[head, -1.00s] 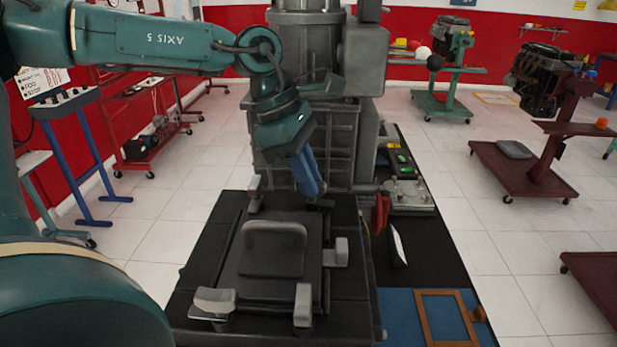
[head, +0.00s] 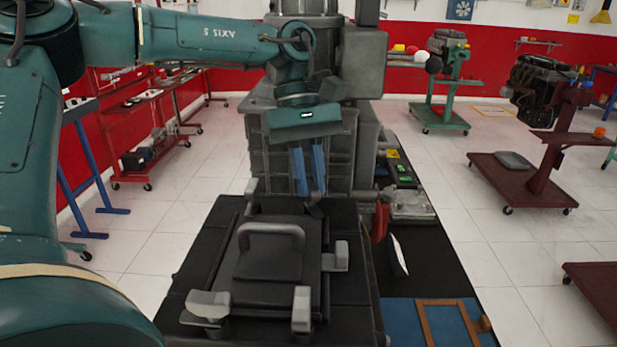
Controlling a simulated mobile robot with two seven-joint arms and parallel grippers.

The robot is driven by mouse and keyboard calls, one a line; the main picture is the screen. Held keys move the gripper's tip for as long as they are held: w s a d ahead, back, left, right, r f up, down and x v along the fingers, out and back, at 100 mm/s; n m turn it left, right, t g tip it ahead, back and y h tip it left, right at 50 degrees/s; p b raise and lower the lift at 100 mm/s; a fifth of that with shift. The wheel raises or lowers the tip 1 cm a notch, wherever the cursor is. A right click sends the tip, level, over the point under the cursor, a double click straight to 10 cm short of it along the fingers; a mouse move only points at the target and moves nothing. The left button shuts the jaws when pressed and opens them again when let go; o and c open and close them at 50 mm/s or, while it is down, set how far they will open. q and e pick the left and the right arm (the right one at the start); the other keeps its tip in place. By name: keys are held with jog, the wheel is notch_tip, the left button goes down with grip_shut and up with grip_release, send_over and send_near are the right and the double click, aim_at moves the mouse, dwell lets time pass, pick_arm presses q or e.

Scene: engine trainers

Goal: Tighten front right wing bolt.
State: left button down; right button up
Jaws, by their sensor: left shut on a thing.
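A black bed holds a dark plate (head: 250,265) with a raised loop handle (head: 270,232). Grey winged fittings stand around the plate: near left (head: 208,304), near right (head: 301,309), right side (head: 341,256) and far left (head: 251,188). My left gripper (head: 311,193), with two blue fingers pointing down, is over the far right corner of the plate. It is shut on a small dark piece (head: 314,208), which seems to be the wing bolt there. Its shape is mostly hidden by the fingertips and shadow. My right gripper is not in view.
A grey machine column (head: 365,70) rises right behind my left gripper. To the right, a dark bench holds a red item (head: 380,222), a white card (head: 399,255) and a wooden frame (head: 425,325).

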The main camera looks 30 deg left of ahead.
pick_arm(q)
jog(key=m+g+y, duration=0.1)
jog(key=m, duration=0.3)
jog(key=shift+w+d+m, duration=0.1)
jog(key=shift+w+m, duration=0.05)
jog(key=shift+m, duration=0.25)
jog(key=shift+y, duration=0.3)
jog(key=c, duration=1.4)
grip_release()
jog(key=v, duration=0.7)
jog(key=shift+r, duration=0.25)
jog(key=shift+w, duration=0.1)
